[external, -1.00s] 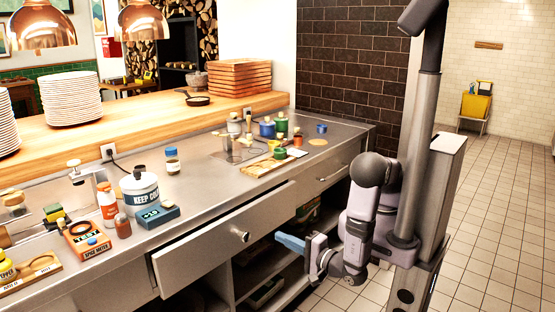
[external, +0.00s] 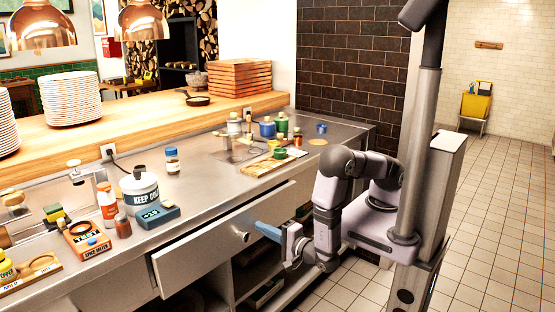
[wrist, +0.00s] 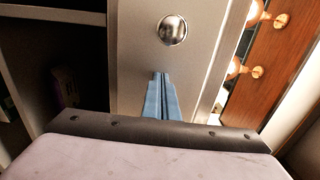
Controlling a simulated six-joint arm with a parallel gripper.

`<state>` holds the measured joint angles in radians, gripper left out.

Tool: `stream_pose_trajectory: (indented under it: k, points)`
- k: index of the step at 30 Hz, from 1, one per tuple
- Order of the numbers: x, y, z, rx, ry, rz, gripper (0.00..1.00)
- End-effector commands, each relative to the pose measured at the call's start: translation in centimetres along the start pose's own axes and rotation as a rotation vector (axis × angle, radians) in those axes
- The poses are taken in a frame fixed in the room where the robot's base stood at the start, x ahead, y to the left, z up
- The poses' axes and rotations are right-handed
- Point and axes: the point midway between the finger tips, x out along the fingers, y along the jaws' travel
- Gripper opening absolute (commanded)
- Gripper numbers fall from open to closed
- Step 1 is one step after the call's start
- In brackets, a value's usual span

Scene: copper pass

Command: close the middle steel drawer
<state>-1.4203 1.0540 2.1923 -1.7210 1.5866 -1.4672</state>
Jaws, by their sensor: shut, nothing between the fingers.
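The middle steel drawer (external: 205,250) stands pulled out from under the counter in the external view, with a round knob (external: 241,236) on its front. In the wrist view the drawer front (wrist: 142,58) fills the middle, and the knob (wrist: 173,30) is near the top. My gripper (external: 258,226) has blue fingers, shut and empty, pointing at the drawer front close to the knob. In the wrist view the shut fingertips (wrist: 161,76) are just below the knob. I cannot tell whether they touch the front.
Another drawer (external: 318,178) to the right looks shut. Open shelves (external: 262,295) lie below the counter. The steel countertop (external: 225,190) holds jars, boxes and a board with small pots.

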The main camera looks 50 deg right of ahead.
Motion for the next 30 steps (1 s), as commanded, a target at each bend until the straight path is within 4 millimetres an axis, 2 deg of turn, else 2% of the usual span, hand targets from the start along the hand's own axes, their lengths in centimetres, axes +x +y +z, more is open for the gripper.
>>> stream_pose_trajectory:
  k: [7, 15, 18, 30]
  points:
    - [0.7, -0.1, -0.1, 0.0, 0.004, 0.0, 0.0]
    - [4.5, -0.1, -0.1, 0.0, 0.006, 0.001, 0.0]
    - [5.1, -0.1, -0.1, -0.001, 0.003, 0.0, 0.0]
    - [5.3, -0.3, 0.1, 0.006, 0.003, -0.008, 0.0]
